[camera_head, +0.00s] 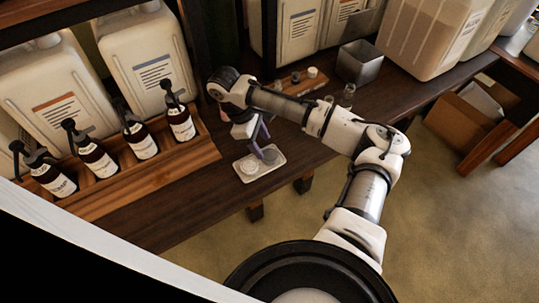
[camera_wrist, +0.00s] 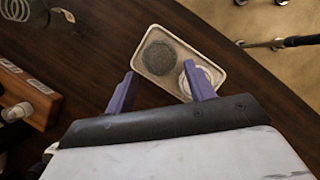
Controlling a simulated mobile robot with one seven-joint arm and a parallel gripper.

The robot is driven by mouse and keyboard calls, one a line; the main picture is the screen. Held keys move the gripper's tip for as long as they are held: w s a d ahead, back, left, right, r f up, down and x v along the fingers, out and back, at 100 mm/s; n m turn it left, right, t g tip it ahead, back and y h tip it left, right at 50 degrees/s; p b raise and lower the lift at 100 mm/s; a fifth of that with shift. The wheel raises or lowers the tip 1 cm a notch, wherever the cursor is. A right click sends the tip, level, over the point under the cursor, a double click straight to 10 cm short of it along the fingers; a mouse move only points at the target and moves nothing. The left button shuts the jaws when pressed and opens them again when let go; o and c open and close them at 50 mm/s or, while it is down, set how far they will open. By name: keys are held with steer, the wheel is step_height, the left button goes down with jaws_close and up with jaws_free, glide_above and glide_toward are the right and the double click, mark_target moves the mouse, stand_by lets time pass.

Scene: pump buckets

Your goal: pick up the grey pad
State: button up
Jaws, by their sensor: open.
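The grey pad (camera_wrist: 160,57) is a dark grey, round, flat disc lying in a small cream tray (camera_wrist: 146,31). In the wrist view it is ahead of my gripper (camera_wrist: 158,74), between and beyond the two purple fingertips. A white ringed disc (camera_wrist: 206,77) lies beside it in the same tray, partly covered by the right finger. In the head view my gripper (camera_head: 261,149) points down above the tray (camera_head: 270,174), its jaws open and empty. The grey pad (camera_head: 271,156) shows there at the tray's right side, close by a finger.
The tray sits near the front edge of a dark wooden bench (camera_head: 175,218). A wooden rack (camera_head: 148,183) of pump bottles stands to the left. A small board with knobs (camera_head: 294,82), a metal box (camera_head: 359,62) and large jugs stand behind and right.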

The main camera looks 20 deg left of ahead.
steer(key=shift+p+x, duration=0.55)
steer(key=shift+x, duration=1.6)
steer(key=shift+c, duration=0.3)
steer(key=c, duration=0.6)
steer(key=shift+o, duration=0.2)
